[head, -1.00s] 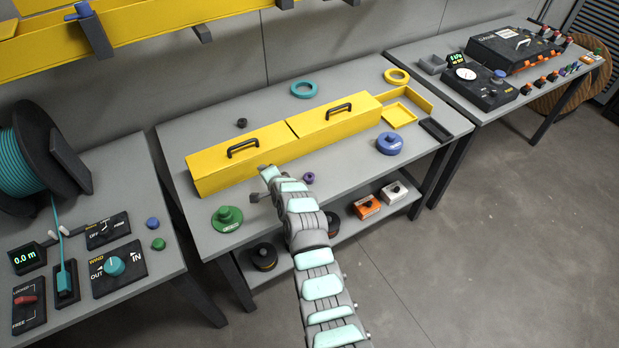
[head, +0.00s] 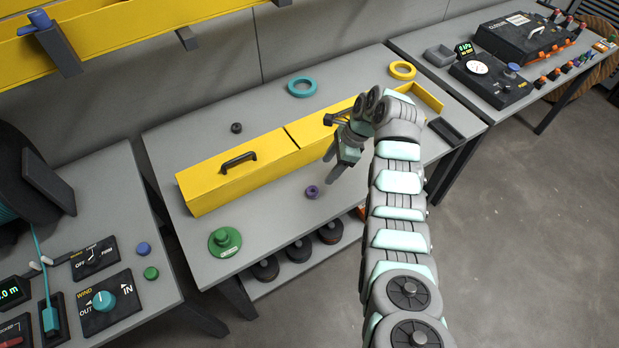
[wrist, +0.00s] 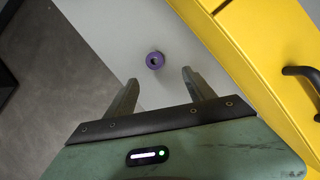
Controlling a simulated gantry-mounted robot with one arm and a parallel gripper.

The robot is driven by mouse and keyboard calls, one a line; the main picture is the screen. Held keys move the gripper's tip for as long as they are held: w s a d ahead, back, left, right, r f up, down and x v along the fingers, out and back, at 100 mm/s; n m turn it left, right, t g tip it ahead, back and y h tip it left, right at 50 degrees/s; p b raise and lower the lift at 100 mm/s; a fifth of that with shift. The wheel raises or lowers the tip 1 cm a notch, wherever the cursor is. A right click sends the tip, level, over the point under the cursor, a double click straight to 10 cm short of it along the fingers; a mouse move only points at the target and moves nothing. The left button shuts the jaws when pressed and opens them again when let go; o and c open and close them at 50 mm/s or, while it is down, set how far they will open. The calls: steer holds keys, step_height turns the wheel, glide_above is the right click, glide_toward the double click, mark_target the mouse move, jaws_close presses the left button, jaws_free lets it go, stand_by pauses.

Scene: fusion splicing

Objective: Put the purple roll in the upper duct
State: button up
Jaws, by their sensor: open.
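The small purple roll (head: 312,192) sits on the grey middle table, in front of the yellow lidded box. In the wrist view the roll (wrist: 155,60) is just beyond the fingertips, between their lines, with its hole showing. My gripper (head: 333,164) is open and empty, pointing down above the table, a little right of the roll. Its two fingers (wrist: 160,79) stand apart and do not touch the roll. A yellow overhead duct (head: 120,32) runs along the top left on the wall side. The yellow lidded box (head: 225,175) lies on the table.
A green round piece (head: 225,241) is at the table's front left. A teal ring (head: 302,87), yellow ring (head: 402,70) and small dark knob (head: 236,128) lie behind the box. Table space around the roll is clear. My arm hides the right part.

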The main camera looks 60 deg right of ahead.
glide_above(314, 191)
steer(key=s+d, duration=0.2)
step_height(314, 191, down, 5)
steer(key=shift+a+f, duration=0.1)
steer(key=shift+f, duration=0.05)
steer(key=x, duration=0.2)
steer(key=b+x, duration=0.1)
steer(key=x, duration=0.1)
steer(key=shift+a, duration=0.4)
steer(key=shift+w+f, duration=0.15)
steer(key=shift+f, duration=0.3)
steer(key=shift+c, duration=0.4)
jaws_close()
step_height(314, 191, up, 10)
steer(key=p, duration=0.1)
